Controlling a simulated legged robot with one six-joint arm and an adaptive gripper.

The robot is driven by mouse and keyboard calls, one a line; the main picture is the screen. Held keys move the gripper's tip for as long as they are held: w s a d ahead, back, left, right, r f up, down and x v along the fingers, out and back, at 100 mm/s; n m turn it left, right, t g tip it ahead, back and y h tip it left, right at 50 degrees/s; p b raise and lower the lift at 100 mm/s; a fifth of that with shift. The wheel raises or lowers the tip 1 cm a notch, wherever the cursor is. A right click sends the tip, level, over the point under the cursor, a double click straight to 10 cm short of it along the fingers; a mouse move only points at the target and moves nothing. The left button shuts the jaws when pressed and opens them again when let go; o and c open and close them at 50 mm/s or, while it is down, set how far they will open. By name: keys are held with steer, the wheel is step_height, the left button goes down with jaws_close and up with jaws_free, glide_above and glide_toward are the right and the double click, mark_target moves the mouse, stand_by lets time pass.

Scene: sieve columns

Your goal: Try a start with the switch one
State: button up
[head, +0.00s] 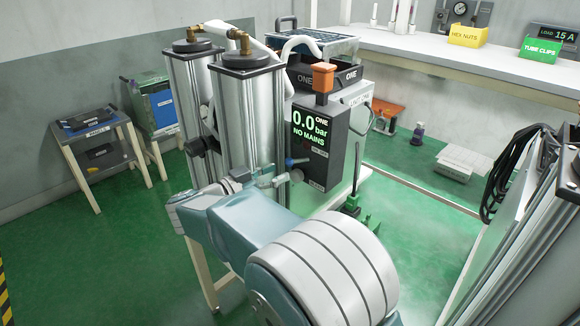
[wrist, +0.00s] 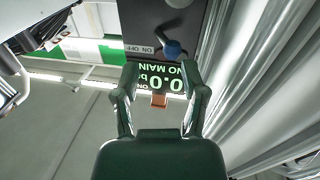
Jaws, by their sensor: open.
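The wrist view is upside down and shows the blue lever end (wrist: 172,48) beside an ON/OFF label (wrist: 140,49). My gripper (wrist: 160,68) is open and empty, its fingers spread in front of the box, with the blue lever just beyond them. I see no clear contact. In the head view my arm partly hides the gripper.
Two metal columns (head: 247,115) stand close beside the box. An orange block (head: 323,77) sits above it. A bench (head: 440,52) with bins is behind, and a small table (head: 95,132) is at left.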

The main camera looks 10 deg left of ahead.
steer(key=v, duration=0.6)
steer(key=shift+a, duration=0.1)
stand_by(0.3)
